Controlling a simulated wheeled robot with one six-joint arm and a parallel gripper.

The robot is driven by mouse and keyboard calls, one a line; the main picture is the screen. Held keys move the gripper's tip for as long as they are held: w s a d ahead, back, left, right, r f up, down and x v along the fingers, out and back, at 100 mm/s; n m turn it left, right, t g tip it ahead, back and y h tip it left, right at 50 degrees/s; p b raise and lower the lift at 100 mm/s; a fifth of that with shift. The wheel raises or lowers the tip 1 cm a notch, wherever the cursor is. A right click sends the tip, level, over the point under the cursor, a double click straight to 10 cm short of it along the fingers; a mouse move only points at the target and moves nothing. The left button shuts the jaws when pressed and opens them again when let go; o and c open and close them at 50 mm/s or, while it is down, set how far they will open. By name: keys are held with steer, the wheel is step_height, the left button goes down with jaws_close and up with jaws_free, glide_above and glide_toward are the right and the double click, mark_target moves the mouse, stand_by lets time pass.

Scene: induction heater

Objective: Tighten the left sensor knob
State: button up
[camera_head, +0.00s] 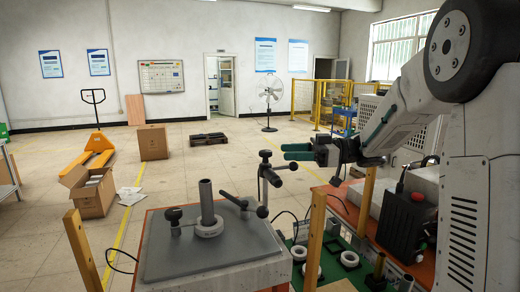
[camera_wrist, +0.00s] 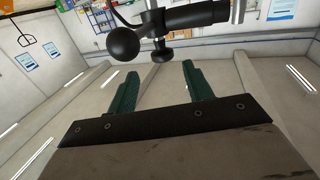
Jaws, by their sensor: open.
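The induction heater's grey top (camera_head: 165,258) carries a grey upright post (camera_head: 206,205) in a ring. A black sensor stand (camera_head: 263,180) with ball ends and a knob stands at its right side. A small black knob (camera_head: 173,215) is at its left. I cannot tell which one is the left sensor knob. My gripper (camera_head: 285,152) has green fingers, open and empty, above and right of the stand. In the wrist view, a black ball (camera_wrist: 122,43), a thick rod (camera_wrist: 195,17) and a round knob (camera_wrist: 161,54) hang beyond the open fingers (camera_wrist: 158,80), apart from them.
A wooden post (camera_head: 81,250) stands at the left front and another (camera_head: 315,240) at the right. A green board (camera_head: 335,262) with white rings lies to the right. Open floor lies beyond the heater.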

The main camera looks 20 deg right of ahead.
mark_target(265, 151)
steer(key=x, duration=0.7)
steer(key=shift+s+a, duration=0.1)
steer(key=shift+a, duration=0.1)
steer(key=c, duration=0.9)
